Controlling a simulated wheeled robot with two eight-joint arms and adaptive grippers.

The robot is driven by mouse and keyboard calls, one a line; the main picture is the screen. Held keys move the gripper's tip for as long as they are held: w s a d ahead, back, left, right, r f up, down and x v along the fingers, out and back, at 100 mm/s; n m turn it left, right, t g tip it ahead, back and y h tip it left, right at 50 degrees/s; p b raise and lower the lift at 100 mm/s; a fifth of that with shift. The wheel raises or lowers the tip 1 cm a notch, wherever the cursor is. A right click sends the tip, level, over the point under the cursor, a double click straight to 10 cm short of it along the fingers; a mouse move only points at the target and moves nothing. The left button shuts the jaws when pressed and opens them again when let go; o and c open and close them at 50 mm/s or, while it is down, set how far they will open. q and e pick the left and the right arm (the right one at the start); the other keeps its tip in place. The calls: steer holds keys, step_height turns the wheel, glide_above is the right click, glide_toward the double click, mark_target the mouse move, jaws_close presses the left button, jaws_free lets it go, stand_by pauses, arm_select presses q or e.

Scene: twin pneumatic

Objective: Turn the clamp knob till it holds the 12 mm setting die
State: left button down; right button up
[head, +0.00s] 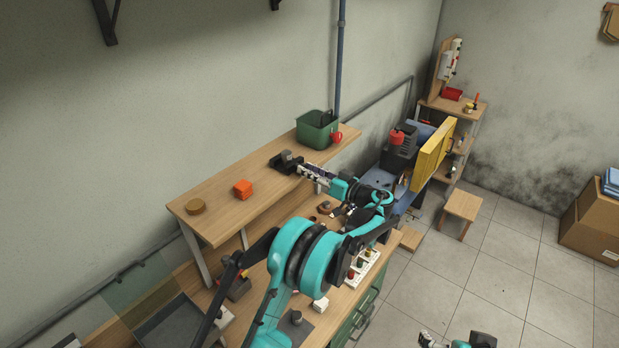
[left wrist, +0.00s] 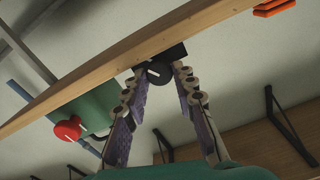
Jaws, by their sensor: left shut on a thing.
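The dark clamp (head: 283,164) sits on the raised wooden shelf, with a grey cylinder (head: 287,156) in it that looks like the setting die. Its size cannot be read. The black clamp knob (left wrist: 159,73) with a white mark faces my left wrist camera at the shelf edge. My left gripper (head: 303,170) is at the clamp's front; in the left wrist view its purple-padded fingers (left wrist: 157,80) are on either side of the knob, shut on it. My right gripper (head: 428,342) is low at the bottom edge, away from the shelf, its jaws unclear.
The bench below holds a white rack (head: 367,264) and another grey cylinder (head: 296,317).

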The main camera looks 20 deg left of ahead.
arm_select(q)
steer(key=shift+m, duration=0.6)
steer(key=c, duration=1.2)
jaws_free()
steer(key=v, duration=1.2)
